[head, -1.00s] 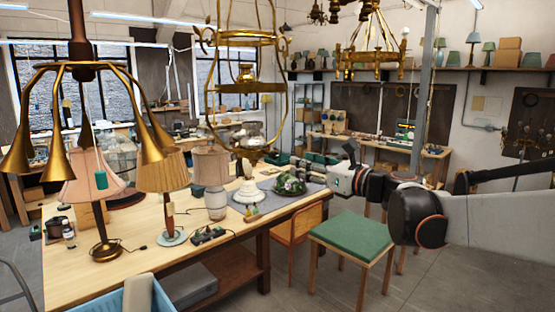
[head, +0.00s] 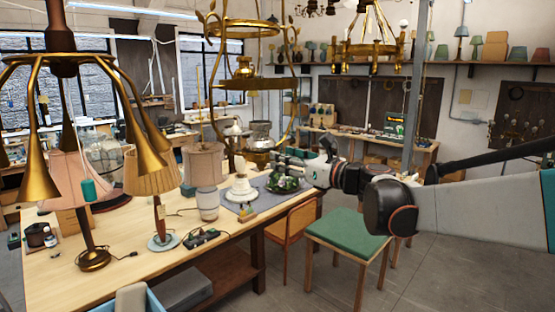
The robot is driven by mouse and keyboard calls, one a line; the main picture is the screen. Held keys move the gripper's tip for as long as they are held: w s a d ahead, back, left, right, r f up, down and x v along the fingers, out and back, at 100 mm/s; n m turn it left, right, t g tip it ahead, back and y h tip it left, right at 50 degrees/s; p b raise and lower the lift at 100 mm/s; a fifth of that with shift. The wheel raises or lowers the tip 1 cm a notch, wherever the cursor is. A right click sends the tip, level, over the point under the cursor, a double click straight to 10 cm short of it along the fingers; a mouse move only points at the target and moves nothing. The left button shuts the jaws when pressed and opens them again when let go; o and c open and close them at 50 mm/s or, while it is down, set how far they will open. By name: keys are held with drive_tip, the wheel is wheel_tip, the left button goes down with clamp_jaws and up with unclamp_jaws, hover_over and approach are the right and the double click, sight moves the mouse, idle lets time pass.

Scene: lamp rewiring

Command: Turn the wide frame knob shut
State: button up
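A wide hanging brass frame (head: 293,100) shows left of the middle in the head view, with curved side rods and a brass lamp font inside it. Its lower end hangs above the workbench, near a glass and brass part (head: 260,140). I cannot make out a separate knob on it at this size. My gripper (head: 278,158) reaches in from the right, pointing left, with its tips close to the frame's lower right side in the picture. Whether it touches the frame, and whether its fingers are apart, I cannot tell.
The workbench (head: 130,268) carries lamps, a white stepped base (head: 241,188) and a dark green glass piece (head: 283,183) below my gripper. A brass multi-arm lamp (head: 62,60) hangs at left. A green-topped stool (head: 348,231) and a wooden chair (head: 290,225) stand in front.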

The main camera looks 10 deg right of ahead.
drive_tip(key=shift+w+a, duration=0.1)
clamp_jaws()
drive_tip(key=shift+f+n, duration=0.1)
drive_tip(key=shift+n, duration=0.2)
drive_tip(key=n+b, duration=0.2)
drive_tip(key=n, duration=0.1)
drive_tip(key=shift+n, duration=0.4)
drive_tip(key=n+b, duration=0.2)
drive_tip(key=n, duration=0.2)
drive_tip(key=shift+n, duration=0.3)
drive_tip(key=n+b, duration=0.1)
drive_tip(key=n, duration=0.3)
drive_tip(key=shift+n+b, duration=0.55)
drive_tip(key=shift+n, duration=1.85)
